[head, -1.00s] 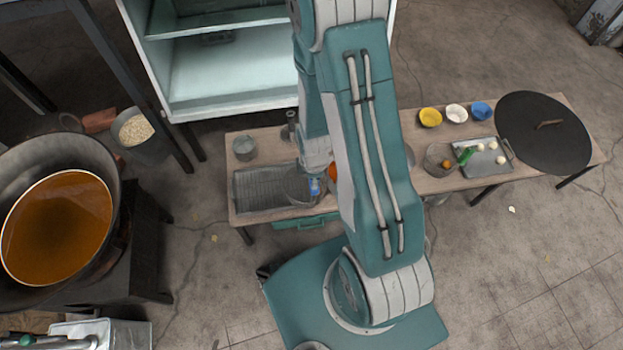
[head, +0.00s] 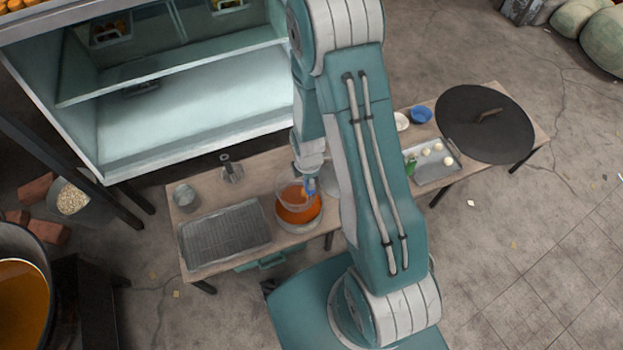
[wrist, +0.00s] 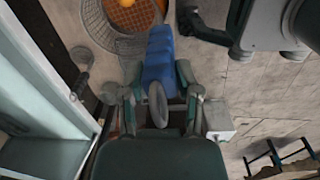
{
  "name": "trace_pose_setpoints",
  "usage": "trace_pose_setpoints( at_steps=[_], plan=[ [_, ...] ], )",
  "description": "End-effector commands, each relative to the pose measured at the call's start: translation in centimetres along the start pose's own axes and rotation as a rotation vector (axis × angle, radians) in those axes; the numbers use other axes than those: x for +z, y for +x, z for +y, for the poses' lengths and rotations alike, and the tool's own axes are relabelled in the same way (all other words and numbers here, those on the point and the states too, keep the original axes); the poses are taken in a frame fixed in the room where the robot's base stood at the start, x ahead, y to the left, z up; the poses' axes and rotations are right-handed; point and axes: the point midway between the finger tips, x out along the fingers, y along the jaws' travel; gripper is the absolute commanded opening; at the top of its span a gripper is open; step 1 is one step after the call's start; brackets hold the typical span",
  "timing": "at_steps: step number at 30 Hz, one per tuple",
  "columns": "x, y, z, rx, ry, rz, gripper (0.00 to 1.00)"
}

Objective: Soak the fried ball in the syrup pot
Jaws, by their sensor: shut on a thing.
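The syrup pot (head: 301,218) is a clear round pot with orange syrup, standing on the low table in the head view. My gripper (wrist: 158,92) is shut on the blue handle (wrist: 160,58) of a wire strainer, whose grey ring end shows between the fingers. The blue handle also shows in the head view (head: 311,187), at the pot's upper rim. The strainer's mesh (wrist: 130,16) lies over orange at the top of the wrist view. I cannot tell how deep it sits. The fried ball is not clearly distinguishable from the orange syrup.
A wire rack on a tray (head: 222,238) lies left of the pot. A metal cup (head: 186,197) stands behind it. A tray with white balls (head: 432,160), bowls and a black lid (head: 485,122) are right of my arm. A large pan (head: 22,285) is at lower left.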

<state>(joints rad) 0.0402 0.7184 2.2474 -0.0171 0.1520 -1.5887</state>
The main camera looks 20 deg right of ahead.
Motion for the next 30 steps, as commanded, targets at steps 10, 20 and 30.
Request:
trace_pose_setpoints(
  at_steps=[10, 20, 30],
  plan=[
    [0.2, 3.1, -0.1, -0.002, 0.000, 0.003, 0.00],
    [0.2, 6.4, -0.2, -0.001, 0.001, 0.002, 0.00],
    [0.2, 9.8, -0.3, -0.001, 0.002, 0.003, 0.00]
  ],
)
